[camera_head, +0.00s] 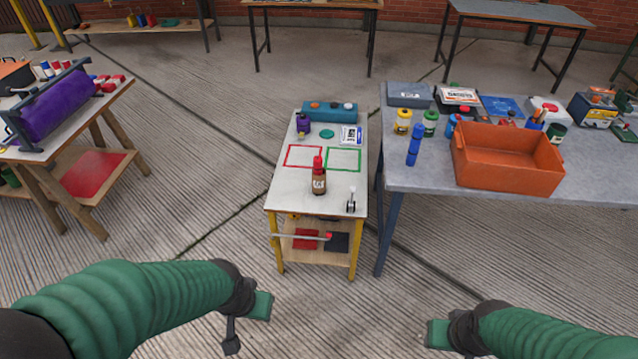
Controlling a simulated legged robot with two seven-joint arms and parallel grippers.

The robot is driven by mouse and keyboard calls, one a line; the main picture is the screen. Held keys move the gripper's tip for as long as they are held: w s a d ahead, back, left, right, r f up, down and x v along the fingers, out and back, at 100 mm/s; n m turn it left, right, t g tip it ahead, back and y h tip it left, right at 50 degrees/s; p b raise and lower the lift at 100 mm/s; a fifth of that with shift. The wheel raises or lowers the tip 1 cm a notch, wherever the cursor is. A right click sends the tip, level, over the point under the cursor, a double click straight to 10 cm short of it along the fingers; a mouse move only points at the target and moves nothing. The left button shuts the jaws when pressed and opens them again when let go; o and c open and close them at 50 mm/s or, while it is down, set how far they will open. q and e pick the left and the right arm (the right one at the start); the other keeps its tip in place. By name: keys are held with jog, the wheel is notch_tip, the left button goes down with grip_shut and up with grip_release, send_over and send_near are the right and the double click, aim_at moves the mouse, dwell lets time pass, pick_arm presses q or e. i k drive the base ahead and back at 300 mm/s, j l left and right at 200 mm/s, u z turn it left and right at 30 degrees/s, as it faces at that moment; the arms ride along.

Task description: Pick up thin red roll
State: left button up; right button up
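I cannot clearly make out a thin red roll. Several small red and white pieces (106,83) lie on the left bench beside a big purple roll (62,104) on a dark stand, and their exact shape is too small to tell. A flat red piece (306,240) lies on the lower shelf of the middle cart, behind a pale bar with a red end. My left gripper (248,320) is low in front of the cart, apart from everything. My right gripper (438,334) is low at the right, also touching nothing. Neither finger opening shows clearly.
The middle cart (290,190) bears a brown bottle (319,180) with a red cap and red and green outlined rectangles. The right table (412,176) holds an orange crate (508,182), a blue bottle (414,146) and jars. The concrete floor between the furniture is clear.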

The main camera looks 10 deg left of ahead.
aim_at(318, 161)
jog(key=i+j, duration=0.2)
jog(key=i, duration=0.25)
jog(key=i+j, duration=0.15)
jog(key=i, duration=0.25)
jog(key=i+j+u, duration=0.1)
jog(key=i, duration=0.35)
jog(key=i+j, duration=0.2)
jog(key=i, duration=0.2)
